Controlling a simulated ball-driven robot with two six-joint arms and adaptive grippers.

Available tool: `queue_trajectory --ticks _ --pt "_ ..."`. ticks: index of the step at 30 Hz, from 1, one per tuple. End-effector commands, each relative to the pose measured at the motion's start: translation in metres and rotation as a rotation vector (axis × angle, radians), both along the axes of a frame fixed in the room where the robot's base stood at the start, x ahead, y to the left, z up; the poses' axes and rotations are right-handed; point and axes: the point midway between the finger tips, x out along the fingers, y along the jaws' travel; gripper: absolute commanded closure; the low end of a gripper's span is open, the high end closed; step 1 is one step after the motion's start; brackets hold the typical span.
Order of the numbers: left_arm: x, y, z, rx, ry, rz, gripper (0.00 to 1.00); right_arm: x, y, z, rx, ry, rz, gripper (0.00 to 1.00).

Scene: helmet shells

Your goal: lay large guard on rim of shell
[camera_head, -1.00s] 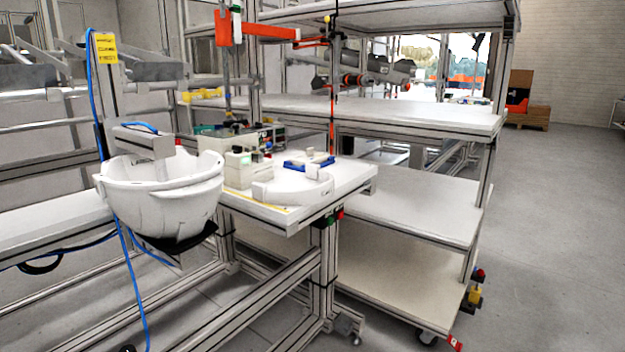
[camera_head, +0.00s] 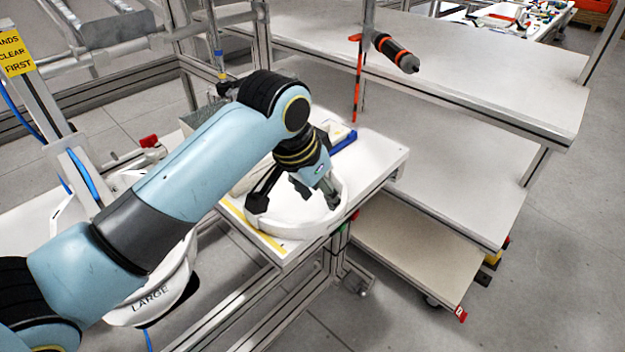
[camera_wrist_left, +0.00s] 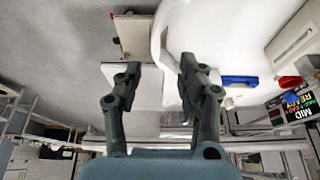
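The white curved large guard (camera_head: 290,224) lies on the small white table in the head view. My left gripper (camera_head: 296,204) reaches down over it with its fingers spread apart. In the left wrist view, part of the guard (camera_wrist_left: 168,35) shows near the open fingers (camera_wrist_left: 158,78), close to the right-hand one; I cannot tell whether they touch. The white shell (camera_head: 180,268) hangs at the left of the head view, a LARGE label on its lower side. My left arm hides much of the shell and its rim. My right gripper is out of view.
The small table (camera_head: 377,160) also holds a blue-edged item (camera_head: 343,143) behind the gripper. A white shelf unit (camera_head: 440,150) stands to the right, with a hanging black and orange tool (camera_head: 397,52) above. A yellow sign (camera_head: 14,52) is at upper left.

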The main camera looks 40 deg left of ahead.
Motion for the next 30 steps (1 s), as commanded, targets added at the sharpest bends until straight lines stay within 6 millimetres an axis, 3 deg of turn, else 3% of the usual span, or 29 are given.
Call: queue_trajectory --ticks 4,13,21,30 --pt "0.009 -0.002 -0.025 -0.002 0.003 -0.001 0.60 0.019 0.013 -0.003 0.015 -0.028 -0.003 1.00" --pt "0.022 -0.004 -0.053 -0.002 0.001 -0.001 0.60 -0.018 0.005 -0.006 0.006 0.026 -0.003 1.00" --pt "0.038 -0.008 -0.088 -0.002 0.003 0.000 0.60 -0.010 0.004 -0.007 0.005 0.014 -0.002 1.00" --pt "0.040 -0.008 -0.092 -0.001 0.000 0.000 0.62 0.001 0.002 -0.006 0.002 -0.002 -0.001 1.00"
